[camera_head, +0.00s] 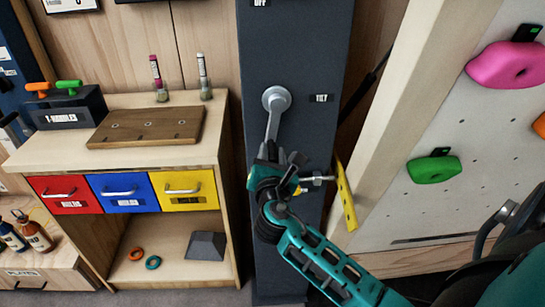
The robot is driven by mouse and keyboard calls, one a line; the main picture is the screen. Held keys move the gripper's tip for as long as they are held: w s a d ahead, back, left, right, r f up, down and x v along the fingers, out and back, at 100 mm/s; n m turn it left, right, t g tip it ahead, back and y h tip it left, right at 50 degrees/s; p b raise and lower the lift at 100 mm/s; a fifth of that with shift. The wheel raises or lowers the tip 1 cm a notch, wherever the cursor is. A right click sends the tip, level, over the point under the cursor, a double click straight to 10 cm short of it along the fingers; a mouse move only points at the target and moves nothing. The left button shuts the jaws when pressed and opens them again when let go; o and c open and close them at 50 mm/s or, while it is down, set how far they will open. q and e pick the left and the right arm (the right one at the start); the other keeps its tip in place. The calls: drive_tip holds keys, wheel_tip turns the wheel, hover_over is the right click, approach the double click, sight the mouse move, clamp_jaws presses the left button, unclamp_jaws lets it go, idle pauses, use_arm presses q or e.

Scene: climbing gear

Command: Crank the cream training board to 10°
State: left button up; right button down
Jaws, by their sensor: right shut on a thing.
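The cream training board (400,215) stands at the right, tilted in the picture, with a pink hold (505,65) and a green hold (434,169). A grey crank (273,122) is mounted on a dark blue-grey column (325,60) beside a TILT label (321,98). The crank arm hangs almost straight down from its hub. My right gripper (284,170) is shut on the crank's lower end, which it hides. A yellow strip with marks (346,195) sits between column and board; its marks are too small to read. My left gripper is out of view.
A wooden cabinet (226,150) with red, blue and yellow drawers stands left of the column. A T-handles box (77,110), a wooden board (148,127) and two small brushes are on top. Rings and a grey block (206,246) lie on its lower shelf.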

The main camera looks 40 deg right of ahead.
drive_tip(key=w+a+r+m, duration=0.3)
drive_tip(key=a+m, duration=0.3)
drive_tip(key=m, duration=0.3)
drive_tip(key=shift+w+r+y+p, duration=0.3)
drive_tip(key=shift+w+r+p, duration=0.1)
drive_tip(key=shift+r, duration=0.45)
drive_tip(key=shift+s+m, duration=0.1)
drive_tip(key=shift+m, duration=0.2)
drive_tip(key=c, duration=0.8)
unclamp_jaws()
